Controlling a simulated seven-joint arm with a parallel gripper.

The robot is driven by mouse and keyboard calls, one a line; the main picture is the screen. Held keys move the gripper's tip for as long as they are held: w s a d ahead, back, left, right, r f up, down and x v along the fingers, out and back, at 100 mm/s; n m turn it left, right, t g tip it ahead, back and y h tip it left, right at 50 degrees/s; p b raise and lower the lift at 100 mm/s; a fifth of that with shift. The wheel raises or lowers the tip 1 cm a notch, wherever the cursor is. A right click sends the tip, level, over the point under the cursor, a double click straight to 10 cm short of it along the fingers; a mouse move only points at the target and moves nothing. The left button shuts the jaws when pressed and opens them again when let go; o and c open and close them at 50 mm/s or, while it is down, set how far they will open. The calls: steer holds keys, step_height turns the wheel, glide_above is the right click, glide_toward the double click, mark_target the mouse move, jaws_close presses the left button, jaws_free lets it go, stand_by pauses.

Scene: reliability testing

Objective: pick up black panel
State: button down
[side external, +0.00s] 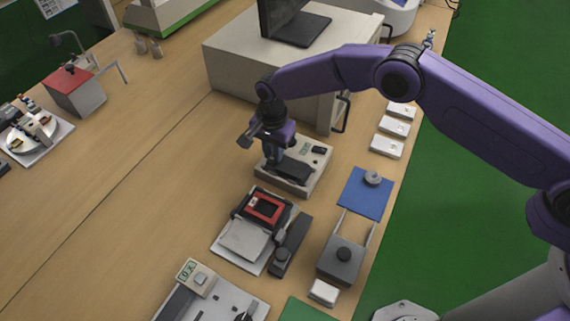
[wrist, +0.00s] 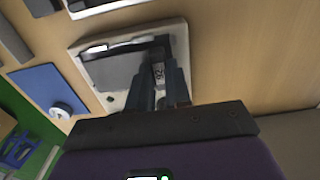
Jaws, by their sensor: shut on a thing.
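The black panel (side external: 293,171) is a flat dark plate at a pale instrument (side external: 317,161) with a small display, in front of the large grey cabinet. In the wrist view the panel (wrist: 110,69) shows as a dark slab over the instrument's pale body (wrist: 88,45). My gripper (side external: 272,160) points down at the panel's left end, its fingers shut on it. In the wrist view the fingers (wrist: 160,92) hide the grip itself. I cannot tell whether the panel is clear of the instrument.
A red-framed device (side external: 264,208) stands nearby, with a dark bar-shaped unit (side external: 291,246) beside it. A blue mat (side external: 360,201) with a grey ring (side external: 373,178) lies to the right. The cabinet (side external: 238,65) stands close behind. Bare table is on the left.

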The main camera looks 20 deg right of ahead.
steer(key=shift+r, duration=1.9)
